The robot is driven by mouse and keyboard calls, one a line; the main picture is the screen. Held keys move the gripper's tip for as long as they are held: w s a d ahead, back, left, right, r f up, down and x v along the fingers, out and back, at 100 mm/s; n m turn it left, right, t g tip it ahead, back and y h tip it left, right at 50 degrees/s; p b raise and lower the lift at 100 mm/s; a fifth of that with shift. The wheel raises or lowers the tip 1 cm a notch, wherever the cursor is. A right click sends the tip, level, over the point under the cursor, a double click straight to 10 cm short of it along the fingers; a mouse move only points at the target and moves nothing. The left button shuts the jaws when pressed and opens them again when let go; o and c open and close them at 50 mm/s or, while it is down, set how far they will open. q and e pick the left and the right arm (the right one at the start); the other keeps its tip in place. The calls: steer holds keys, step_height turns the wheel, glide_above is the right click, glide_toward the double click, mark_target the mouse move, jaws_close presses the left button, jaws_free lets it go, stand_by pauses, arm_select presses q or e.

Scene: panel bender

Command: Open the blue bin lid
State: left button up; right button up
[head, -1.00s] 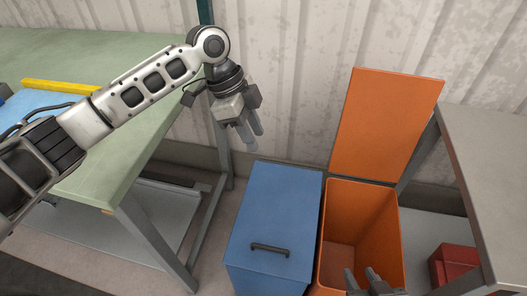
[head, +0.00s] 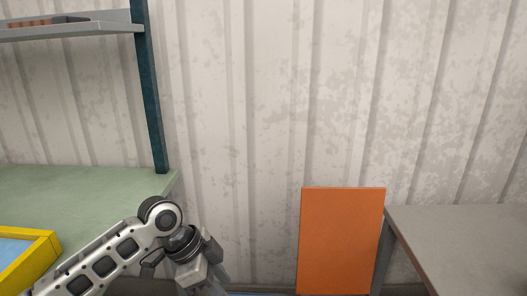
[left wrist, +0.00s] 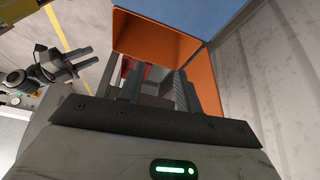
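In the head view, the blue bin is almost wholly below the picture; only a thin blue strip shows at the bottom edge. A blue surface (left wrist: 222,8), apparently that bin, shows at the top of the left wrist view; its handle is not visible. My left gripper (head: 205,285) is at the bottom of the head view, fingertips cut off. In the left wrist view, its two fingers (left wrist: 158,88) stand apart with nothing between them. My right gripper (left wrist: 84,57) shows at the left of that view, its fingers apart and empty.
The raised orange lid (head: 340,240) stands against the corrugated wall (head: 270,100). The orange bin (left wrist: 150,38) shows in the wrist view. A green workbench (head: 90,195) with a yellow-edged tray (head: 40,258) is left; a grey table (head: 460,235) is right.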

arm_select(q)
steer(key=s+d+f+n+t+h, duration=0.1)
steer(key=s+d+f+n+t, duration=0.15)
steer(key=f, duration=0.35)
steer(key=s+d+f+n+t+h, duration=0.1)
steer(key=s+d+f+n+t, duration=0.1)
steer(key=s+f+n, duration=0.25)
steer(key=s+a+f+n+t+y, duration=0.4)
steer(key=s+a+f+n+t, duration=0.1)
steer(key=s+a, duration=0.4)
steer(key=shift+s+n, duration=0.9)
steer(key=shift+s, duration=0.05)
steer(key=shift+f, duration=0.15)
